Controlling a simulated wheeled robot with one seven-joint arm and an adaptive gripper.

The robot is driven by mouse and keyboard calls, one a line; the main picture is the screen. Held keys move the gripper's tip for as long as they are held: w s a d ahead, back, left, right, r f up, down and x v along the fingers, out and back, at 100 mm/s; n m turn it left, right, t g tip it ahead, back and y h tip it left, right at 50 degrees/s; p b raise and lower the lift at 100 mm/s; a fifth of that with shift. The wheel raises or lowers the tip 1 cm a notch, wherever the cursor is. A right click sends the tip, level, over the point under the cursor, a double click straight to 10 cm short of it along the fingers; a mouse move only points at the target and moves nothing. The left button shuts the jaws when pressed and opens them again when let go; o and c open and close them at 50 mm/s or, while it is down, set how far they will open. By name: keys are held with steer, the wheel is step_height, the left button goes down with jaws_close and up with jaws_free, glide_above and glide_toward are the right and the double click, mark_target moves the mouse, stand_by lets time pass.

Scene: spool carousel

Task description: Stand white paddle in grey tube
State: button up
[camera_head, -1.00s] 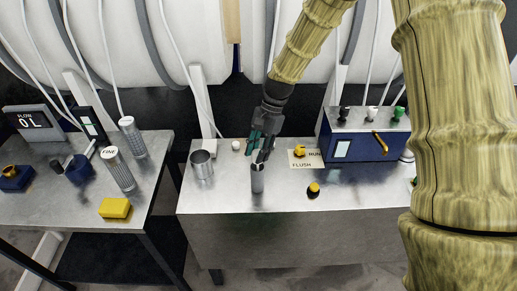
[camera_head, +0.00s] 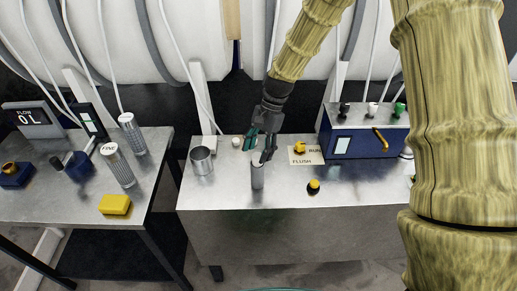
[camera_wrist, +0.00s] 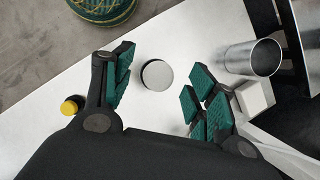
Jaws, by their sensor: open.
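I cannot make out a white paddle in either view. A paddle-like thing with a wooden handle (camera_head: 232,18) and a dark lower part hangs behind the right bench. A small grey cylinder (camera_head: 257,175) stands upright on that bench; its pale round top (camera_wrist: 157,75) shows between my fingers in the wrist view. An open-topped grey metal tube (camera_head: 203,164) stands to its left, and also shows in the wrist view (camera_wrist: 252,60). My gripper (camera_head: 262,147) is open, with green finger pads (camera_wrist: 160,88) apart on either side of the cylinder's top. I cannot tell its height above it.
A small white block (camera_wrist: 256,97) is beside the metal tube. A yellow-topped button (camera_head: 314,187), a FLUSH/RUN plate (camera_head: 303,160) and a blue control box (camera_head: 366,140) are to the right. The left bench holds a yellow block (camera_head: 115,204) and perforated cylinders (camera_head: 118,166).

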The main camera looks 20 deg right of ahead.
steer(key=v, duration=1.2)
stand_by(0.6)
